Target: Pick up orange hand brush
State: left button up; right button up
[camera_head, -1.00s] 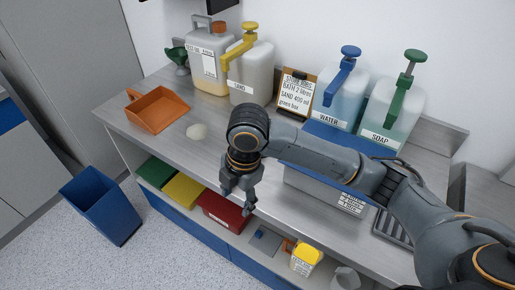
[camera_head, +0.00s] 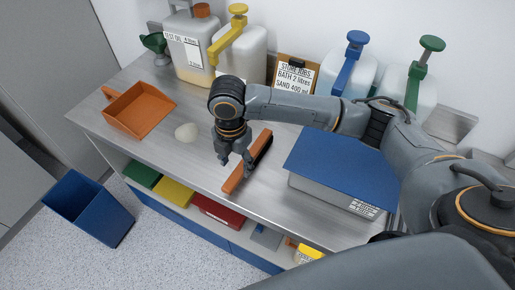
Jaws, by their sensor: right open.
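The orange hand brush (camera_head: 236,179) lies on the metal bench, its long orange body slanting from front left to back right, with dark bristles along its right side. The fingers hide part of the brush. I cannot tell whether they touch it. My left gripper is not in view.
An orange dustpan (camera_head: 140,109) and a pale heap (camera_head: 187,132) lie to the left on the bench (camera_head: 178,160). A blue-lidded box (camera_head: 340,166) stands close on the right. Pump containers and a sign (camera_head: 294,75) line the back. A blue bin (camera_head: 88,208) stands on the floor.

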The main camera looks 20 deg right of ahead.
aim_at(238, 173)
jog(key=f, duration=0.1)
jog(key=f+p, duration=0.1)
jog(key=f, duration=0.1)
jog(key=shift+w+d+f, duration=0.1)
jog(key=shift+w+f, duration=0.05)
jog(key=shift+w, duration=0.05)
notch_tip(238, 173, down, 3)
jog(key=shift+d+r+p, duration=0.1)
jog(key=shift+r+p, duration=0.1)
jog(key=shift+p, duration=0.3)
jog(key=shift+f, duration=0.55)
jog(key=c, duration=1)
grip_shut()
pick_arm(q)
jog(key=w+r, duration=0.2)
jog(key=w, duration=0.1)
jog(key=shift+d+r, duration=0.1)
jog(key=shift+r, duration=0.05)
